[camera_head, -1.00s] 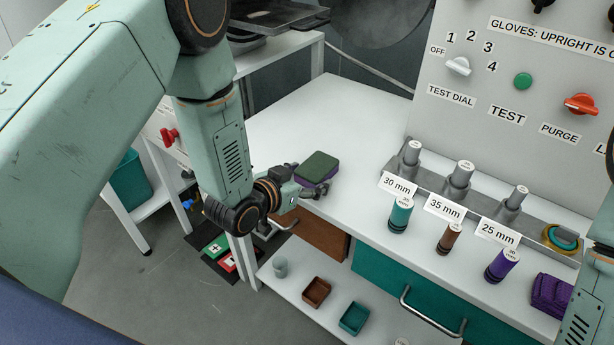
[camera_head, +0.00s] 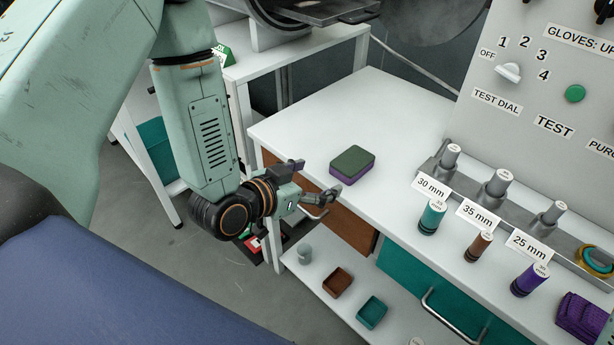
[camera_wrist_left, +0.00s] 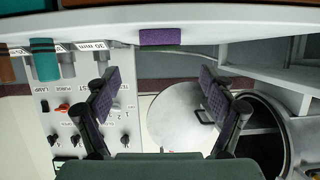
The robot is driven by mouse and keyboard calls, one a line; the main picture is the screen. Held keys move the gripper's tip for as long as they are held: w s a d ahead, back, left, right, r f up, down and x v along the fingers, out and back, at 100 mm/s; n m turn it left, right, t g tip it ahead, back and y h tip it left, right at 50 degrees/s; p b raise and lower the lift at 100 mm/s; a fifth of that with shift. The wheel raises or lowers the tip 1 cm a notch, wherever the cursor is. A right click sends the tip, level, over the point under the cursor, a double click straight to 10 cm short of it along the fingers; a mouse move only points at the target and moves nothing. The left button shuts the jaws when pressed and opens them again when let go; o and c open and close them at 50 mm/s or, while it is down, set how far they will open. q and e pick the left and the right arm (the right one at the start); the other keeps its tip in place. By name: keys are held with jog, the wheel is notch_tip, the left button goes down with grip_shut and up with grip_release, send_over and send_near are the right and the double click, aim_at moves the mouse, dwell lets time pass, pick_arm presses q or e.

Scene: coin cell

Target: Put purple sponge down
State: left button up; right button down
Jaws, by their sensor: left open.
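The purple sponge (camera_head: 342,177) with its dark green top lies flat on the white worktop, near the front left edge. In the left wrist view, its purple side (camera_wrist_left: 160,37) shows beyond the fingertips, at the top middle. My left gripper (camera_head: 316,179) is open and empty, just off the worktop's front edge, left of and nearer than the sponge, with a small gap between them. In the left wrist view, its two padded fingers (camera_wrist_left: 160,88) stand wide apart with nothing between them.
Teal (camera_head: 432,217), brown (camera_head: 479,246) and purple (camera_head: 529,280) cylinders stand along the worktop (camera_head: 300,125), before a metal rack. A purple folded cloth (camera_head: 581,318) lies at the right. A lower shelf holds a brown tray (camera_head: 337,282) and a teal tray (camera_head: 372,313). Worktop around the sponge is clear.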

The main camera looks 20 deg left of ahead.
aim_at(340, 170)
pick_arm(q)
jog(key=shift+v, duration=1.2)
jog(key=shift+w, duration=0.15)
jog(key=b+x, duration=0.1)
jog(key=x, duration=1)
jog(key=shift+d+f, duration=0.1)
jog(key=shift+w+d+f+b, duration=0.1)
jog(key=shift+w+f+b, duration=0.1)
jog(key=shift+w+b, duration=0.1)
jog(key=shift+w+f, duration=0.1)
jog(key=shift+f, duration=0.15)
jog(key=shift+r, duration=0.3)
